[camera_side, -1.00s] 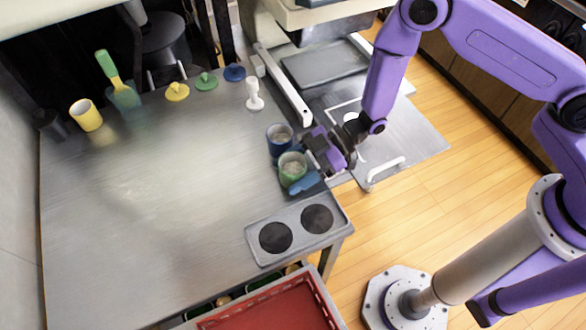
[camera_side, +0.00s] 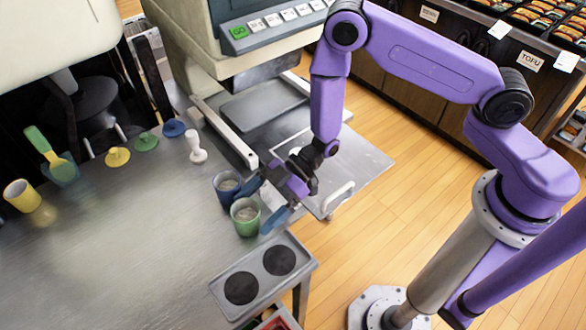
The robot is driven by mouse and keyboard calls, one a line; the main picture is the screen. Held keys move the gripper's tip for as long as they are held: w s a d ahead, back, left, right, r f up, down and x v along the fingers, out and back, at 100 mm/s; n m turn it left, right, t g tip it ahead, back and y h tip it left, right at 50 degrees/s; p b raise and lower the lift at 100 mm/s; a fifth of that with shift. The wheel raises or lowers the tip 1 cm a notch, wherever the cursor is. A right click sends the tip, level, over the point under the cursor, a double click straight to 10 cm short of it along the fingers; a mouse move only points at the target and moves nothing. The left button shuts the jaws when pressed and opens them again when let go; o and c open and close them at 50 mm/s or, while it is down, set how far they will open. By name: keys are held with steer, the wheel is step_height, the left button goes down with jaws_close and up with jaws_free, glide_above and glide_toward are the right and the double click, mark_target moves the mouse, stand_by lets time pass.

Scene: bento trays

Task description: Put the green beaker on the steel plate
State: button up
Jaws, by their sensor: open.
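The green beaker (camera_side: 245,217) stands upright on the steel table near its right edge, with pale contents. My gripper (camera_side: 263,203) is open, just to the right of the beaker. One blue finger shows between the green beaker and the blue beaker (camera_side: 228,186), the other at the green beaker's right side. I cannot tell whether either finger touches it. A flat grey steel plate (camera_side: 262,105) lies at the back between white rails. A brighter metal sheet (camera_side: 352,170) with a white handle lies to the right; I cannot tell which is the named plate.
A grey plate with two black discs (camera_side: 241,288) sits at the table's front right. The table's middle is clear.

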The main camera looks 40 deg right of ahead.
steer(key=w+d+r+t+h, duration=0.25)
steer(key=d+r+h, duration=0.4)
steer(key=d, duration=0.75)
steer(key=s+d+r+m+h, duration=0.4)
steer(key=s+d+r, duration=0.3)
steer(key=s+r, duration=0.3)
steer(key=shift+s+d+r+h, duration=0.2)
steer(key=shift+s+r+h, duration=0.15)
steer(key=shift+r+h, duration=0.15)
steer(key=s+d+r, duration=0.1)
steer(key=s+d, duration=0.1)
steer(key=s, duration=0.2)
steer(key=s+d+r+g+h, duration=0.1)
steer(key=s, duration=0.2)
steer(key=s+d+r+m+g, duration=0.1)
steer(key=s+d, duration=0.1)
steer(key=s, duration=0.2)
steer(key=shift+s+d+r+g+h, duration=0.25)
steer(key=shift+s+d+r, duration=0.05)
steer(key=shift+d, duration=0.05)
steer(key=c, duration=0.3)
